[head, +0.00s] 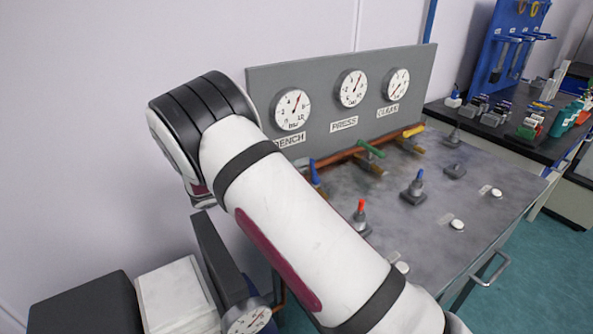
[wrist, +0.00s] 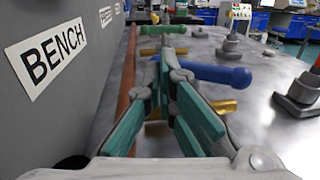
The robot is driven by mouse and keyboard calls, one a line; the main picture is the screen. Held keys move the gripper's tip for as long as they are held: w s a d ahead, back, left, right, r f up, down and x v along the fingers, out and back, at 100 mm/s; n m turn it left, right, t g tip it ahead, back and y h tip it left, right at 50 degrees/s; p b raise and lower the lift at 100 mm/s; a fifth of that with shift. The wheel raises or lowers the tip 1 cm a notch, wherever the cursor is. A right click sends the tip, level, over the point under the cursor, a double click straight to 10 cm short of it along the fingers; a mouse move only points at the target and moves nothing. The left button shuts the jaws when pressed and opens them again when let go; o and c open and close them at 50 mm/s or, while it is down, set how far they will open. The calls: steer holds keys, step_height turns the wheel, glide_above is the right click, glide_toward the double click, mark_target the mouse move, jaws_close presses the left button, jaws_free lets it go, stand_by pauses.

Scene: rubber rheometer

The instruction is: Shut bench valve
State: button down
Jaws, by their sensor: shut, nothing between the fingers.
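The bench valve's blue lever (wrist: 215,74) sticks out to the right, away from the grey panel, in the wrist view. Its left end is hidden behind my fingers. In the head view the blue lever (head: 315,172) shows in part beside my arm, below the BENCH label (head: 291,140). My gripper (wrist: 164,62) is shut and empty, its fingertips in front of the lever's left end. I cannot tell whether they touch it. My arm hides the gripper in the head view.
A green lever (head: 370,148) and a yellow lever (head: 413,131) sit farther along the copper pipe (wrist: 131,55). The gauge panel (head: 330,110) stands close behind. Fittings with a red top (head: 361,207) and a blue top (head: 416,184) stand on the bench.

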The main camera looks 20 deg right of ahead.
steer(key=s+a, duration=0.2)
steer(key=a, duration=1)
